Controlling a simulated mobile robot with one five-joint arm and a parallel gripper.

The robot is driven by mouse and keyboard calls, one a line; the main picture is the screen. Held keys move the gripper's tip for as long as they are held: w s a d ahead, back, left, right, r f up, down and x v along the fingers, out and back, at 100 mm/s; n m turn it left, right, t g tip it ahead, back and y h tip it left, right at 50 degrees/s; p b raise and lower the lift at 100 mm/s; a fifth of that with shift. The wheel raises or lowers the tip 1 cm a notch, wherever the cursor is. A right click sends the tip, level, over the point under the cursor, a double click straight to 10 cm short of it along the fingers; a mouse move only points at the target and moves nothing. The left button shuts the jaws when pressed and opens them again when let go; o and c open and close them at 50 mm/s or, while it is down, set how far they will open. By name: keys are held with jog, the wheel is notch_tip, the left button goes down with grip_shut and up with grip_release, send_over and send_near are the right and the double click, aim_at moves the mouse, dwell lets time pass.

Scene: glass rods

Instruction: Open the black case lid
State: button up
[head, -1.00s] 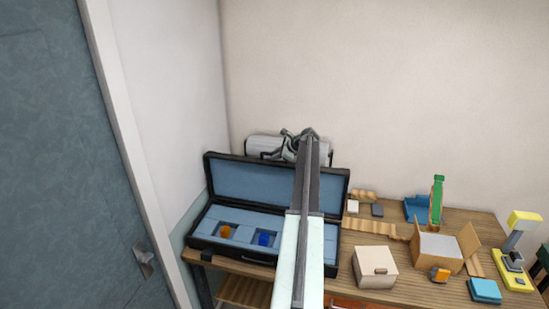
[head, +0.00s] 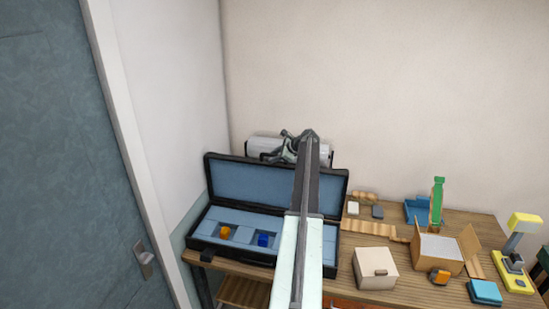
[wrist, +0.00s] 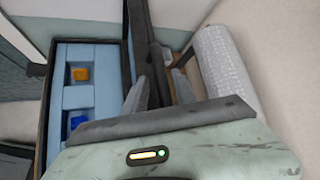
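The black case (head: 235,255) stands open on the table, its blue-lined lid (head: 250,183) raised steeply at the back. In the wrist view the lid's dark edge (wrist: 140,30) runs down toward my gripper (wrist: 160,78). The two fingertips are apart, with a dark part of the lid showing between them; I cannot tell whether they touch it. In the head view my gripper (head: 288,146) is above and behind the lid's top edge. My arm hides the right part of the case. An orange piece (head: 225,232) and a blue piece (head: 263,239) sit in the case's recesses.
A white roll (head: 262,145) lies behind the lid, close to my gripper; it also shows in the wrist view (wrist: 222,62). A cream box (head: 375,270), an open carton (head: 438,249) and a yellow device (head: 518,255) stand to the right. The wall is behind.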

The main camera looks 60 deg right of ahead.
jog(key=p+v, duration=0.5)
jog(key=v, duration=0.2)
jog(key=shift+s+r, duration=0.25)
jog(key=shift+s, duration=0.05)
